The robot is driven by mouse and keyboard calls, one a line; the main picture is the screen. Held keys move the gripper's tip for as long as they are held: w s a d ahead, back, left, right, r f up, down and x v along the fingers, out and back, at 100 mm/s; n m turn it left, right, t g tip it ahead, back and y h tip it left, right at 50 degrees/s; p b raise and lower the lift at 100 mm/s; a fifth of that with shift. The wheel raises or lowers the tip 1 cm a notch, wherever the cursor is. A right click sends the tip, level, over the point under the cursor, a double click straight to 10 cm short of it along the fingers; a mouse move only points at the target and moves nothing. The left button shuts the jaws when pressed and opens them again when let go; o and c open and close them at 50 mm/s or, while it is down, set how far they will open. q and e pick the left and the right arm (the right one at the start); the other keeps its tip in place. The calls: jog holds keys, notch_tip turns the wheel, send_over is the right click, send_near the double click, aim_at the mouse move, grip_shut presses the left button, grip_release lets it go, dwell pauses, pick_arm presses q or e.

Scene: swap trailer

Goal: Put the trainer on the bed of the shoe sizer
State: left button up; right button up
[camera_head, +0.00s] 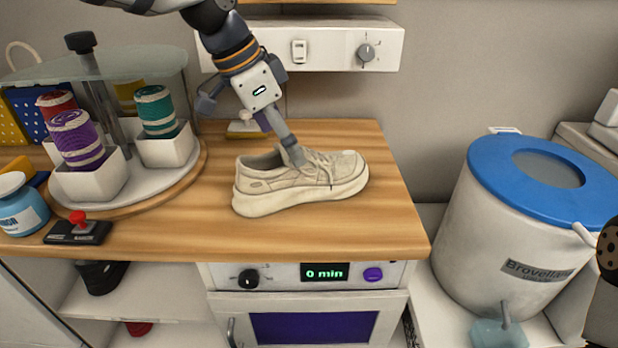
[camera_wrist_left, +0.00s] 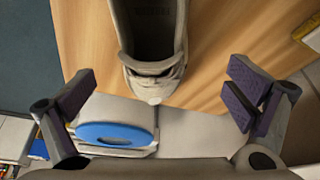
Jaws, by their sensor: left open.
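The trainer (camera_head: 300,183), a cream-beige low shoe, sits upright on the wooden countertop (camera_head: 350,235), its toe pointing right in the head view. My left gripper (camera_head: 284,135) comes down from above, with a finger overlapping the trainer's tongue and laces. In the left wrist view the trainer (camera_wrist_left: 155,75) enters from the top, its end in the gap between the fingers of the open left gripper (camera_wrist_left: 160,105). I cannot tell whether a finger touches it. My right gripper is not in view.
A round carousel (camera_head: 190,172) with thread spools stands left of the trainer. A joystick (camera_head: 78,230) and a blue-and-white jar (camera_head: 20,208) are at the front left. A white blue-lidded barrel (camera_head: 470,225) stands right, beyond the counter. The counter's front right is clear.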

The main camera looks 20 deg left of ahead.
aim_at(303, 167)
pick_arm(q)
jog(key=x, duration=0.7)
jog(key=shift+s+d, duration=0.15)
jog(key=shift+d, duration=0.25)
jog(key=shift+r, duration=0.1)
jog(key=c, duration=1.7)
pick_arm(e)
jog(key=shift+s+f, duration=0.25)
pick_arm(q)
jog(key=shift+r, duration=0.1)
jog(key=shift+r, duration=0.4)
jog(key=r, duration=0.2)
jog(key=s+r, duration=0.1)
jog(key=r, duration=0.1)
jog(key=shift+r, duration=0.1)
jog(key=s+r, duration=0.2)
jog(key=s, duration=0.2)
jog(key=s+r+p, duration=0.1)
jog(key=s+r, duration=0.2)
jog(key=s, duration=0.1)
jog(key=s+r, duration=0.2)
jog(key=s, duration=0.3)
jog(key=shift+d+r, duration=0.15)
jog(key=shift+r, duration=0.2)
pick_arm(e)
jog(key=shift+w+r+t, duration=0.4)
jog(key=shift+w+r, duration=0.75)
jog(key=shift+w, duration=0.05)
